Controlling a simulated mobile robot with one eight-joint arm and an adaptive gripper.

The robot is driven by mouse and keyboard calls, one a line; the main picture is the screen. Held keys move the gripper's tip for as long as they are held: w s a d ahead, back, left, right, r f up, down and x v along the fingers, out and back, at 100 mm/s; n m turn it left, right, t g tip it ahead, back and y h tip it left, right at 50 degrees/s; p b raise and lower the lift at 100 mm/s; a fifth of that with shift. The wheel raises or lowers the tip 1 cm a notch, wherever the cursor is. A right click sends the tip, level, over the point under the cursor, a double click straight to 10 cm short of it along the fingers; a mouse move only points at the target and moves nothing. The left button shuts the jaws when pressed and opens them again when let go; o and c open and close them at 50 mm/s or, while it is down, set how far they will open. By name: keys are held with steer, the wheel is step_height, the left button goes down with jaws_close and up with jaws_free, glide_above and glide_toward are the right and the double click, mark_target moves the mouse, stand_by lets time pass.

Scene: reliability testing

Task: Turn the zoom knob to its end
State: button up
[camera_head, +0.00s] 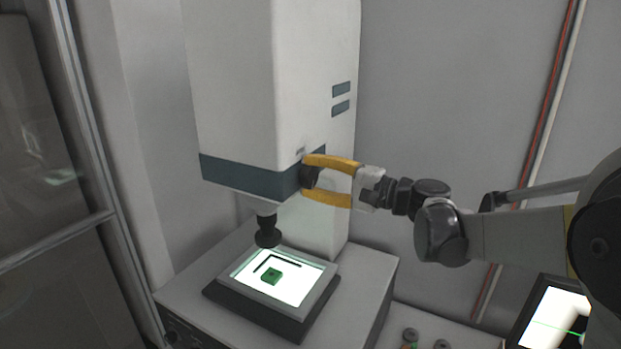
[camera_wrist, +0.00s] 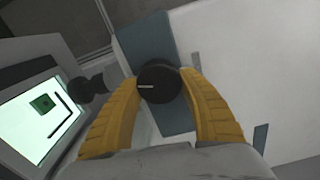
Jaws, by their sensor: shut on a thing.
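The zoom knob (camera_head: 310,177) is a black round knob on the right side of the white machine head, at its blue-grey band. In the wrist view the knob (camera_wrist: 158,85) faces me, with a light index line pointing left. My gripper (camera_head: 307,178) has two yellow fingers, one above and one below the knob in the head view. In the wrist view the fingers of my gripper (camera_wrist: 163,72) reach both sides of the knob and are shut on it. The fingertips partly hide behind the knob's edges.
The white machine (camera_head: 240,80) has a dark lens (camera_head: 267,233) above a lit stage (camera_head: 308,291) with a green part (camera_head: 271,276) and a black L-shaped bracket (camera_head: 290,261). A monitor (camera_head: 553,318) stands at lower right. A glass-panelled frame is at left.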

steer(key=shift+m, duration=1.1)
steer(key=o, duration=1.2)
steer(key=v, duration=1.2)
steer(key=shift+f, duration=0.1)
